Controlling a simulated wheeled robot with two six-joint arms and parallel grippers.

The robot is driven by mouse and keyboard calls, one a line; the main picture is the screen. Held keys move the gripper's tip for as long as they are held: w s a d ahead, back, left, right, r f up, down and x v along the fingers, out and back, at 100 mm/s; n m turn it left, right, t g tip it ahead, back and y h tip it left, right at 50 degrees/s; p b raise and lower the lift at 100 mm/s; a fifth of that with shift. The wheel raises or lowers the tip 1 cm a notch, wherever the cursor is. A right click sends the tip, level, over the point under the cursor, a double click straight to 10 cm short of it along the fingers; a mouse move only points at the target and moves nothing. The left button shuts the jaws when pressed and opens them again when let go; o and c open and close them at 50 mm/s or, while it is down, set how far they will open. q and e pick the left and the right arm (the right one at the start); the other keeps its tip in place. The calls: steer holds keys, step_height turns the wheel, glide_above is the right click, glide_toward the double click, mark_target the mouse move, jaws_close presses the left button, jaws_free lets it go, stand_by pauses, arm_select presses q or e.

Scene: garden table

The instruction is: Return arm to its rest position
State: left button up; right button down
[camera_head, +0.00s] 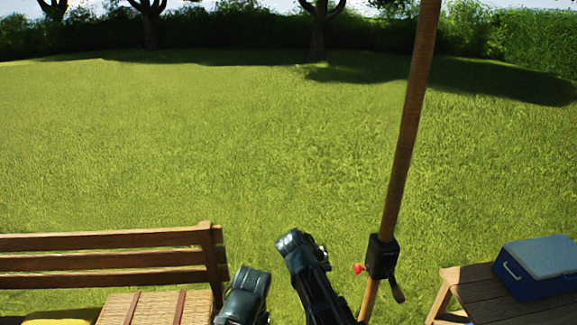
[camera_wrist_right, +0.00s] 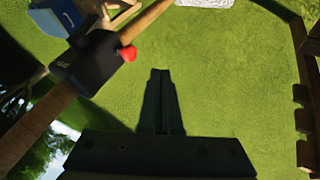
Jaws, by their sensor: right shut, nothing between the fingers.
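My right gripper (camera_wrist_right: 160,76) shows in the right wrist view with its two dark fingers together and nothing between them. It is over open grass and touches nothing that I can see. In the head view, two black arm parts of mine rise from the bottom edge near the middle, between the bench and the pole. The rest of my arms is below the frame. I cannot make out my left gripper.
A wooden pole (camera_head: 408,120) with a black clamp (camera_head: 381,257) and red knob (camera_wrist_right: 128,53) stands close to my right arm. A wooden bench (camera_head: 110,239) with a wicker basket (camera_head: 155,307) is left. A blue cooler (camera_head: 538,266) sits on a wooden table (camera_head: 480,296) at right.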

steer(key=s+a+f+n+g+y, duration=0.2)
steer(key=s+a, duration=0.3)
steer(key=s, duration=0.4)
steer(key=s+a+f+n+g+y, duration=0.2)
steer(key=s+a, duration=0.3)
steer(key=s, duration=0.5)
steer(key=shift+n+g+y, duration=0.3)
steer(key=shift+n, duration=0.3)
